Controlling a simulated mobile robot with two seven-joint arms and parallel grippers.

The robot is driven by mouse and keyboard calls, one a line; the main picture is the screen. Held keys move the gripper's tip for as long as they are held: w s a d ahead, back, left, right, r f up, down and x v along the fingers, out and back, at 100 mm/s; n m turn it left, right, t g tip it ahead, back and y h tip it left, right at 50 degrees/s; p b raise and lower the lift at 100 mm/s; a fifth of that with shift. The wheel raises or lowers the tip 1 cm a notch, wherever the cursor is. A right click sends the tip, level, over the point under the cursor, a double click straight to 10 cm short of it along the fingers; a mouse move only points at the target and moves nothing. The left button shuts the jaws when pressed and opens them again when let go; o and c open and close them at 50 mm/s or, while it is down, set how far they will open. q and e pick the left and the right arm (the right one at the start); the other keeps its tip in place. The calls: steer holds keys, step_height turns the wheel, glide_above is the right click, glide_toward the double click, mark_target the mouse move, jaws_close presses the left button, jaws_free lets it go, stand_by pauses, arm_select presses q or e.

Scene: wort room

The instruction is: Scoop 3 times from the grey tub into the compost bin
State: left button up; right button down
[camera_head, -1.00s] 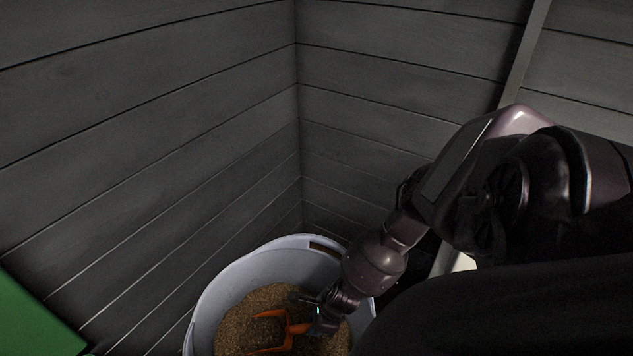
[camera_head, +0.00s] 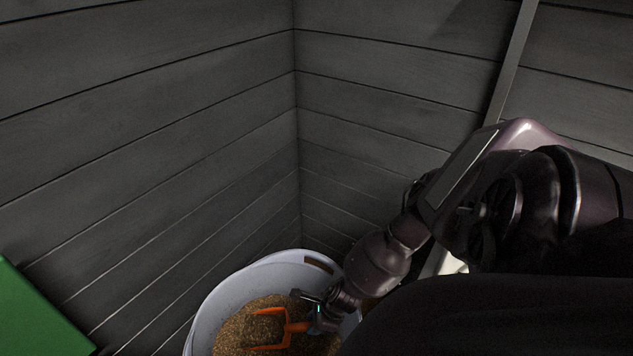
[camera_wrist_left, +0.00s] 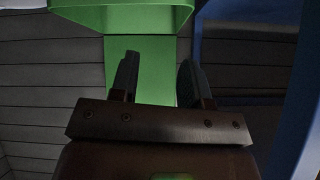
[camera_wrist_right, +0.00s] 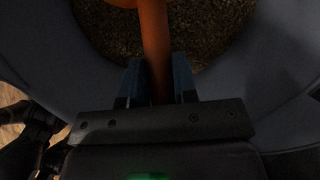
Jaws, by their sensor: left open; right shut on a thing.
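The grey tub (camera_head: 215,305) stands at the bottom middle of the head view, holding brown grain (camera_head: 240,325). My right gripper (camera_head: 318,318) is inside the tub's rim, shut on the orange handle of a scoop (camera_head: 285,332). The scoop's orange head is at the grain; how deep it sits is hard to tell. In the right wrist view the handle (camera_wrist_right: 155,50) runs between the two fingers, with grain behind it. My left gripper (camera_wrist_left: 158,80) is open and empty in its wrist view, facing a green thing (camera_wrist_left: 148,20) that may be the compost bin.
A green surface (camera_head: 35,315) shows at the lower left of the head view. Grey plank walls (camera_head: 150,130) meet in a corner behind the tub. A blue upright (camera_wrist_left: 300,100) stands at the right of the left wrist view.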

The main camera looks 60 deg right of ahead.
step_height(320, 180, up, 3)
steer(key=shift+d+r+p, duration=0.1)
steer(key=shift+r+p, duration=0.05)
steer(key=shift+p, duration=0.6)
steer(key=shift+s+r+t+p, duration=0.1)
steer(key=shift+r+t+p, duration=0.25)
steer(key=shift+r, duration=0.35)
steer(key=shift+s+d+r+t+y+p, duration=0.15)
steer(key=shift+r+y+p, duration=0.1)
steer(key=shift+r, duration=0.25)
steer(key=shift+a+r+t+y+p, duration=0.15)
steer(key=shift+r+p, duration=0.1)
steer(key=shift+r, duration=0.25)
arm_select(q)
steer(key=shift+s+a+r+n, duration=0.3)
steer(key=shift+s+r+n, duration=0.2)
steer(key=shift+s, duration=0.15)
arm_select(e)
steer(key=shift+s+d+r, duration=0.1)
steer(key=shift+r, duration=0.05)
arm_select(q)
steer(key=shift+s, duration=0.1)
